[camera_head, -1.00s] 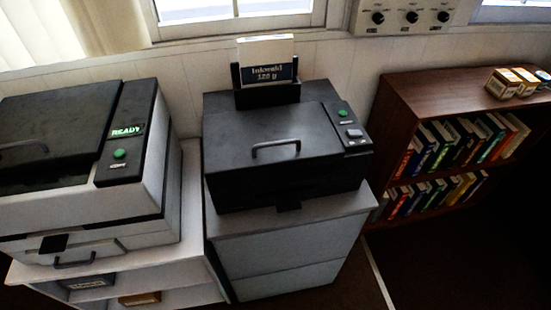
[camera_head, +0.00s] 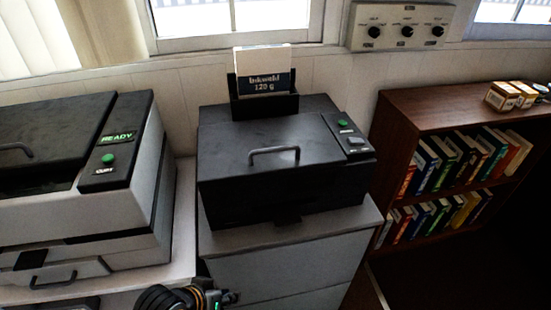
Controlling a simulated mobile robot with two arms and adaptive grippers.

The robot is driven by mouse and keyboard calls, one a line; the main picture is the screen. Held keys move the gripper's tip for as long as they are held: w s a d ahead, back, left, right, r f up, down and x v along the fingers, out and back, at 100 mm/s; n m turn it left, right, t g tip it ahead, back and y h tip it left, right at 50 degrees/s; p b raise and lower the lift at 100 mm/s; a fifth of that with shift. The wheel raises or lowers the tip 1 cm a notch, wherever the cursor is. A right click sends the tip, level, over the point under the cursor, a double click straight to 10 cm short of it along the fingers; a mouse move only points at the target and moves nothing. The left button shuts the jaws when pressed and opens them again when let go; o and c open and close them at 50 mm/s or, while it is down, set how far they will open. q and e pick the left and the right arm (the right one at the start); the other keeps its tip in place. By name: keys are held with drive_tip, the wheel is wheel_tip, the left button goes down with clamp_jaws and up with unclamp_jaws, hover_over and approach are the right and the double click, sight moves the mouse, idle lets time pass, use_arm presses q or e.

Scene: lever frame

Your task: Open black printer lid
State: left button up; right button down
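The black printer (camera_head: 275,190) stands on a grey drawer cabinet in the middle of the head view. Its flat lid (camera_head: 235,146) looks shut and carries a bar handle (camera_head: 274,151) near the front edge. A panel with a green button lies right of the lid. My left gripper (camera_head: 231,298) shows at the bottom edge, low in front of the cabinet and apart from the printer. It is small and dark there, so I cannot tell if its fingers are open. My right gripper is out of view.
A white and black copier (camera_head: 155,205) with a READY display stands on a shelf unit at the left. A paper pack (camera_head: 264,70) stands in the printer's rear feeder. A bookshelf (camera_head: 400,120) with books and small boxes is at the right. Dark floor lies in front.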

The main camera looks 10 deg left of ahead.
use_arm(q)
drive_tip(key=w+d+r+n+h, duration=0.2)
drive_tip(key=w+d+r+h, duration=0.1)
drive_tip(key=r, duration=0.4)
drive_tip(key=w+d+r+n+h, duration=0.1)
drive_tip(key=w+d+r+h, duration=0.25)
drive_tip(key=r, duration=0.35)
drive_tip(key=n+t+h+p, duration=0.2)
drive_tip(key=n+t+p, duration=0.2)
drive_tip(key=n, duration=0.8)
approach(271, 150)
drive_tip(key=x, duration=1)
drive_tip(key=shift+w+d+f, duration=0.25)
drive_tip(key=shift+w+d, duration=0.15)
drive_tip(key=shift+d, duration=0.1)
clamp_jaws()
